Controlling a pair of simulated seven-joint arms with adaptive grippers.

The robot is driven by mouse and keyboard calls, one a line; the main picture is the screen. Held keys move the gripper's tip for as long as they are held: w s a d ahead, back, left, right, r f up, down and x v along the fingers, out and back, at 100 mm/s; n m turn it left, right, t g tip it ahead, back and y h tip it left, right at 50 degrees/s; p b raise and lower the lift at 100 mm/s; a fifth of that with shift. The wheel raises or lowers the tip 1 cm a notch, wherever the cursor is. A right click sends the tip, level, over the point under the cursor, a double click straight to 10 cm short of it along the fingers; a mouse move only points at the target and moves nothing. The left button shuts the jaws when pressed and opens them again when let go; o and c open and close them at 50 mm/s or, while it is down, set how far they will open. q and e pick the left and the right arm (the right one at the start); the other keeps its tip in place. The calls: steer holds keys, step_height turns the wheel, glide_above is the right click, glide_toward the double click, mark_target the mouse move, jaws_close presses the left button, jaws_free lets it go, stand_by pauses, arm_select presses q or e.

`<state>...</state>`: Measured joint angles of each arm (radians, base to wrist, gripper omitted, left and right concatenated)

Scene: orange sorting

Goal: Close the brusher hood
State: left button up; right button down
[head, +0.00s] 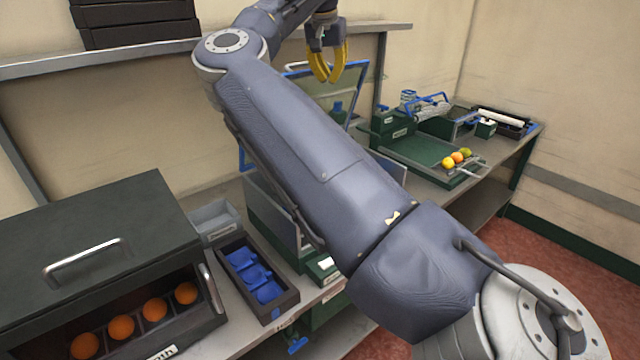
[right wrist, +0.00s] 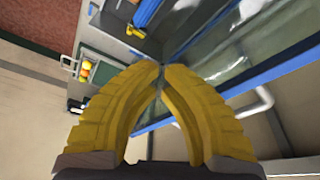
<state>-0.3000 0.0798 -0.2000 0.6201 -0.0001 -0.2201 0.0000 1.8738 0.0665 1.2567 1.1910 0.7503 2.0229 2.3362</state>
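The brusher hood (head: 352,80) is a clear panel with a blue frame, standing raised behind my right arm in the head view. Its blue edge (right wrist: 270,74) and clear panel fill the right of the right wrist view. My right gripper (head: 327,76) is by the hood's top edge in the head view. Its yellow fingers (right wrist: 160,68) meet at the tips with nothing between them. I cannot tell whether they touch the hood. My right arm hides much of the brusher's green body (head: 268,215). My left gripper is not in view.
A dark box (head: 100,245) with several oranges stands at the left. Beside it are a grey tray (head: 214,218) and a dark tray with blue parts (head: 284,303). A green tray (head: 415,150) with fruit is at the right. A shelf (head: 130,48) runs along the wall.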

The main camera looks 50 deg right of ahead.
mark_target(334, 86)
steer(key=shift+f, duration=0.35)
steer(key=shift+s, duration=0.1)
steer(key=shift+s+a+f, duration=0.15)
steer(key=shift+s+f, duration=0.55)
steer(key=shift+f, duration=0.2)
steer(key=shift+s+f, duration=0.15)
steer(key=shift+f, duration=0.1)
